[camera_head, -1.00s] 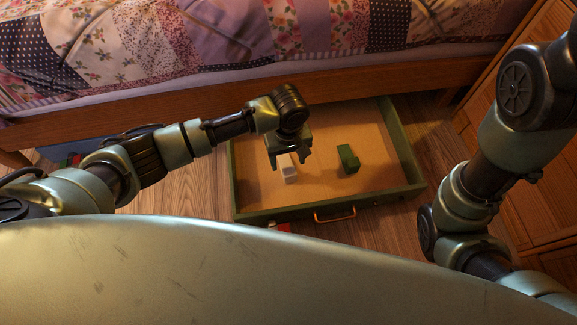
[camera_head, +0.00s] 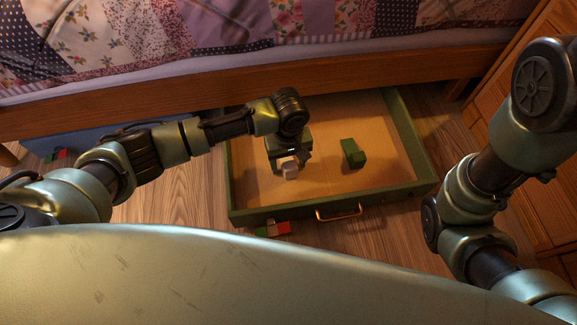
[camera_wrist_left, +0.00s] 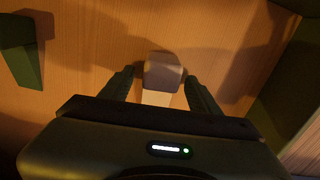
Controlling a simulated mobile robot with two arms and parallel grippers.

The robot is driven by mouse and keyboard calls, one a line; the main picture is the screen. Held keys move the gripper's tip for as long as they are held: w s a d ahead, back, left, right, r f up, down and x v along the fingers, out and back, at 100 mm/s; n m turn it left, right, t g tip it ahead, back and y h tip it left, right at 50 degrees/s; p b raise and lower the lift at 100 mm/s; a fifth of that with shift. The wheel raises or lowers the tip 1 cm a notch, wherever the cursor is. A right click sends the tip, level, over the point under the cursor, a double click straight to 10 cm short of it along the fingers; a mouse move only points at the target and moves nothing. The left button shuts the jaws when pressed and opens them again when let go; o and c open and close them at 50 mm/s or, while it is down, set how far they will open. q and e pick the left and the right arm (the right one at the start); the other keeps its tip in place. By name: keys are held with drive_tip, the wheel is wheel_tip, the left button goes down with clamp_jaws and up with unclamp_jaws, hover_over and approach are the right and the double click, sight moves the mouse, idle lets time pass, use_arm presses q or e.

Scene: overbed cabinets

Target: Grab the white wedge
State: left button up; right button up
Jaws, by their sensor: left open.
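The white wedge (camera_head: 290,170) lies in the open green drawer, left of its middle. My left gripper (camera_head: 289,164) is over it from the back, with its jaws open. In the left wrist view the white wedge (camera_wrist_left: 162,76) shows between and just beyond the two fingertips of my left gripper (camera_wrist_left: 160,80), with a finger on each side. I cannot tell if either finger touches it. The near part of the wedge is partly hidden by the gripper body. Only the arm of my right side shows; its gripper is out of view.
A green block (camera_head: 353,153) lies in the drawer (camera_head: 400,140) to the right of the wedge. Red and green blocks (camera_head: 272,229) lie on the floor before the drawer. The bed frame (camera_head: 200,92) overhangs the drawer's back. A wooden cabinet (camera_head: 545,190) stands at right.

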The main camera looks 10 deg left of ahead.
use_arm(q)
clamp_jaws()
drive_tip(key=shift+r, duration=0.2)
